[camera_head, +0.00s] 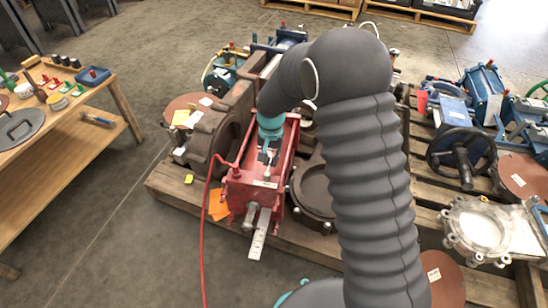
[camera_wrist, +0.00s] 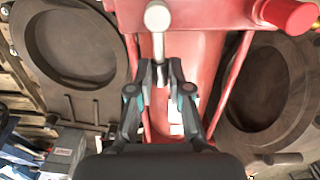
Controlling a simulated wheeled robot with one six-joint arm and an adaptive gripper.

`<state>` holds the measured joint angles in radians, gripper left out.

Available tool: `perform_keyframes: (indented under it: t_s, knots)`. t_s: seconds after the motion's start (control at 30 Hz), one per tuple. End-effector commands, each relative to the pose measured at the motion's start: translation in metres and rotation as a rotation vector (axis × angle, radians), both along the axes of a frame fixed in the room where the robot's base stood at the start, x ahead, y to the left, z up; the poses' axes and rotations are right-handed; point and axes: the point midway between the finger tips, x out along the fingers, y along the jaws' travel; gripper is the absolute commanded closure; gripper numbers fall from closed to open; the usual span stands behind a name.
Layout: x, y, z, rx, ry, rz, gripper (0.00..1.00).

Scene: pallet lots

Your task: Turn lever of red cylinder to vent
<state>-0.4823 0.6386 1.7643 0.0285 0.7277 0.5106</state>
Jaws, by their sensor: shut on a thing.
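The red cylinder (camera_head: 262,185) lies on a wooden pallet, with a metal clevis end and a white tag toward the camera. It also fills the upper middle of the wrist view (camera_wrist: 195,60). A pale grey lever with a round knob (camera_wrist: 157,18) stands over its red body in the wrist view. My gripper (camera_wrist: 160,72) is shut on the lever's shaft just below the knob. In the head view my gripper (camera_head: 267,154) is small and dark above the red cylinder, and the lever is hard to make out there. The vent marking is not readable.
A brown cast housing (camera_head: 207,138) stands close left of the cylinder, and a dark ring-shaped casting (camera_head: 315,190) close right. A red hose (camera_head: 203,230) runs down to the floor. A wooden workbench (camera_head: 75,140) is at the left. Another loaded pallet (camera_head: 428,215) is at the right.

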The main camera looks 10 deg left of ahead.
Motion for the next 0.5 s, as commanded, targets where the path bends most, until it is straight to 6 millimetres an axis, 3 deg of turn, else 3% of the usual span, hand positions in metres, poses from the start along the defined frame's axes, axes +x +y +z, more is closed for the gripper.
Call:
perform_keyframes:
  t_s: [0.13, 0.17, 0.23, 0.27, 0.5]
  knots:
    - [0.0006, 0.0006, 0.0004, 0.002, -0.002, -0.002, 1.0]
    - [0.0006, 0.0005, 0.0004, 0.002, -0.002, -0.002, 0.77]
    - [0.0007, 0.0002, 0.0004, 0.002, -0.002, -0.003, 0.6]
    - [0.0008, 0.0, 0.0003, 0.002, -0.002, -0.003, 0.57]
    - [0.001, -0.0014, 0.0002, 0.001, -0.001, -0.006, 0.57]
